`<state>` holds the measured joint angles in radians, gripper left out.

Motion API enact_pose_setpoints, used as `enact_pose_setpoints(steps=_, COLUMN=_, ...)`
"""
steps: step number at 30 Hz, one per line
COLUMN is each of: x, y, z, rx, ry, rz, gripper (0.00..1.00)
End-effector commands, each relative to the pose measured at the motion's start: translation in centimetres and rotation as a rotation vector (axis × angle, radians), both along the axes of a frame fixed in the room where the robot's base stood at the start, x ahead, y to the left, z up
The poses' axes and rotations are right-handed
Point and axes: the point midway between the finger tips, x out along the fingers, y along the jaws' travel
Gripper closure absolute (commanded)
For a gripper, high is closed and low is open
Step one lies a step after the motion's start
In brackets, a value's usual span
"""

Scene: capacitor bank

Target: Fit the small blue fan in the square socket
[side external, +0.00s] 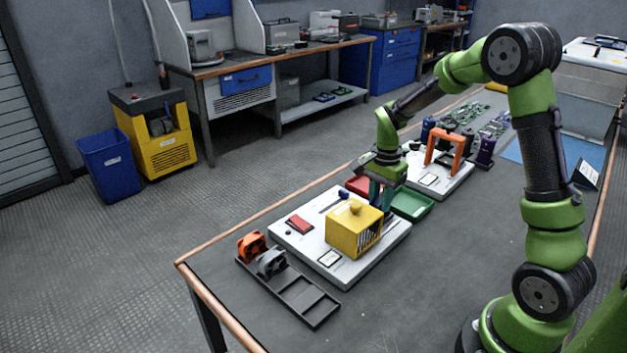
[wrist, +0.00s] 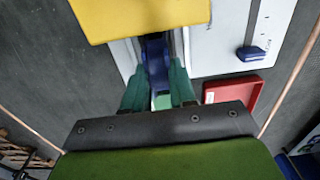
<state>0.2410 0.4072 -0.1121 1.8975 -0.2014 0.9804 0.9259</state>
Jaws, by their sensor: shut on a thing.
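My gripper (side external: 381,198) is low over the white board (side external: 300,240), close behind the yellow housing (side external: 352,230). In the wrist view my gripper (wrist: 160,70) has its two teal fingers shut on a dark blue part, which appears to be the small blue fan (wrist: 157,52). The fan lies at the edge of the yellow housing (wrist: 140,18), which hides its far end. I cannot tell whether they touch. The square socket is not visible in either view. In the side view the fan is hidden behind the fingers and housing.
A dark rack (side external: 300,297) holds an orange fan (side external: 252,245) and a grey fan (side external: 271,262). A red tray (side external: 364,187) and a green tray (side external: 411,205) lie beside the board. An orange arch (side external: 446,148) stands on another white board beyond. A blue slider (wrist: 252,53) sits on the near board.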

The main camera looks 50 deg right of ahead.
Motion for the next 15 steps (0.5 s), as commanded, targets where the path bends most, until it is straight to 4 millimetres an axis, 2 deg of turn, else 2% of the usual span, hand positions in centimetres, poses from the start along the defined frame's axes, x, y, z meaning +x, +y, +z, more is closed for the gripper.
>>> enact_pose_setpoints(steps=11, x=-0.01, y=-0.01, z=-0.38, rx=0.0, ry=0.0, rz=0.0, gripper=1.0)
enact_pose_setpoints(steps=12, x=0.0, y=-0.01, z=-0.38, rx=0.0, ry=0.0, rz=0.0, gripper=0.71)
enact_pose_setpoints(steps=15, x=0.0, y=-0.01, z=-0.38, rx=0.0, ry=0.0, rz=0.0, gripper=0.56)
